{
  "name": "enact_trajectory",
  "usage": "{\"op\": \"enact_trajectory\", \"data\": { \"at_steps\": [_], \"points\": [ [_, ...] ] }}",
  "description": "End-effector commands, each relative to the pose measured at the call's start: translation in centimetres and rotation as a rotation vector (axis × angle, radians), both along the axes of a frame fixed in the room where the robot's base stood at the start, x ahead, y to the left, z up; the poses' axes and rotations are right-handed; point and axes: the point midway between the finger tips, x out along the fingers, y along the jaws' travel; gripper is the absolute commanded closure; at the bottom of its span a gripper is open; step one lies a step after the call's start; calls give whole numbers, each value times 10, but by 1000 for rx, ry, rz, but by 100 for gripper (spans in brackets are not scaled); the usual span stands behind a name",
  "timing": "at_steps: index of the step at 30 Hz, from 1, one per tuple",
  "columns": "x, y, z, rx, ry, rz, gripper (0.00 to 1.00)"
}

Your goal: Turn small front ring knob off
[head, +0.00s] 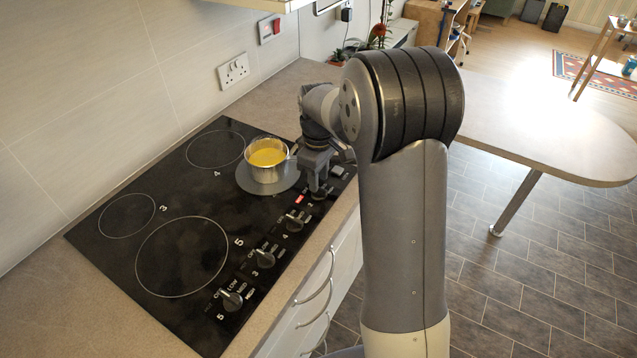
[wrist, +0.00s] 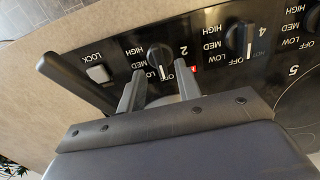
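The knob marked 2 (wrist: 160,57) is black and round with a white pointer line. In the wrist view it lies just beyond and between the two fingertips of my gripper (wrist: 158,82), which is open. I see no clear contact. The pointer is aimed down in that view, near the LOW and OFF lettering; the exact setting is hard to tell. A red light (wrist: 193,69) glows beside the knob, and it also shows in the head view (head: 300,199). In the head view my gripper (head: 319,190) points down at the hob's right end and hides most of this knob.
A pot of yellow liquid (head: 267,160) stands on a grey ring (head: 250,184) close to my gripper. Knob 4 (wrist: 239,38) is to the right in the wrist view, and a square LOCK button (wrist: 98,73) to the left. Knobs 3 (head: 265,257) and 5 (head: 231,299) are farther along.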

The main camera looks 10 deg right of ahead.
Motion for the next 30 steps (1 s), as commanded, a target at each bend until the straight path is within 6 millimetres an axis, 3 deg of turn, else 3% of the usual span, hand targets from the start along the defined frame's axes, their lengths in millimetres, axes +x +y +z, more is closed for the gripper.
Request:
{"op": "enact_trajectory", "data": {
  "at_steps": [6,12,24,30],
  "points": [
    [1,0,46,0,-6,0,67],
    [1,0,74,0,-3,1,67],
    [0,0,82,0,0,1,67],
    [0,0,73,0,1,0,67]
  ]
}}
